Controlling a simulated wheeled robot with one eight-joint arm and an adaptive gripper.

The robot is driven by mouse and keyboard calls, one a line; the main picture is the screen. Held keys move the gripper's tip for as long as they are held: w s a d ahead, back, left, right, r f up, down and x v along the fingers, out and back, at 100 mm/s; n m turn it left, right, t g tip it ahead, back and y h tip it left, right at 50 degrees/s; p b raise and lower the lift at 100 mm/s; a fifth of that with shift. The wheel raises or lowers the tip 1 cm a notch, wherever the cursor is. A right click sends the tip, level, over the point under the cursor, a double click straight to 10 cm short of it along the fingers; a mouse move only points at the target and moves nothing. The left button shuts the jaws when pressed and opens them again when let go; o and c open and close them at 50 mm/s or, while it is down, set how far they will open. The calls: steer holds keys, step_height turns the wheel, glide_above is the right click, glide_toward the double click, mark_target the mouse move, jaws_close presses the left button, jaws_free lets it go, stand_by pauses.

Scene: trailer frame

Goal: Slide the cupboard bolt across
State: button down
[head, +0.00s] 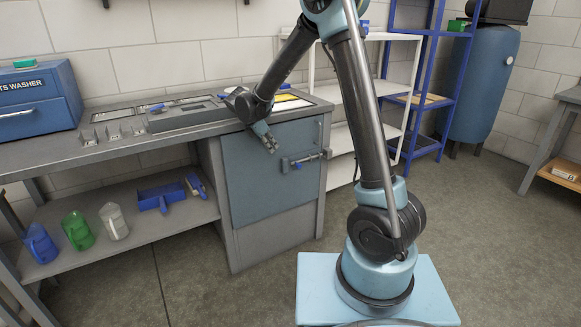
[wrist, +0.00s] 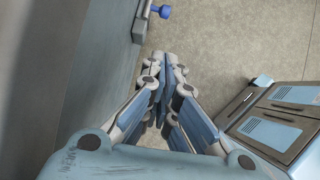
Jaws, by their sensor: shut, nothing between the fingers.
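The blue-grey cupboard door (head: 262,188) is shut under the right end of the workbench. The grey bolt (head: 312,157) lies level across the door's upper right edge, with a small blue knob (head: 297,166) at its left part. My gripper (head: 271,147) is in front of the upper door, left of the bolt and apart from it. In the wrist view my gripper (wrist: 166,68) has its fingers together and empty. The blue knob (wrist: 165,11) and part of the bolt (wrist: 140,22) show at the top, beyond the fingertips. How far the bolt is drawn cannot be told.
The bench top (head: 60,151) overhangs the door, with metal brackets and trays on it. Jugs and a blue dustpan (head: 161,197) are on the shelf at left. White shelving (head: 341,172) stands right of the cupboard. The floor (head: 470,220) at right is clear.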

glide_toward(300, 164)
steer(key=a+f, duration=0.1)
steer(key=f, duration=0.1)
steer(key=a+f, duration=0.1)
steer(key=s+a+f, duration=0.1)
steer(key=f, duration=0.1)
steer(key=shift+s+f, duration=0.1)
steer(key=shift+f, duration=0.2)
steer(key=shift+w+d+f, duration=0.3)
steer(key=shift+d, duration=0.15)
steer(key=shift+w+d+f, duration=0.25)
steer(key=shift+w+d, duration=0.05)
steer(key=shift+d, duration=0.15)
steer(key=shift+w+d+f, duration=0.4)
steer(key=shift+w+d, duration=0.05)
steer(key=shift+d, duration=0.15)
steer(key=w+d, duration=0.1)
steer(key=d, duration=0.1)
steer(key=w+d, duration=0.2)
steer(key=shift+d, duration=0.1)
steer(key=shift+s+r, duration=0.1)
steer(key=v, duration=0.7)
steer(key=a+f+v, duration=0.1)
steer(key=v, duration=0.7)
steer(key=s+a+v, duration=0.1)
steer(key=v, duration=0.7)
steer(key=shift+s+f, duration=0.1)
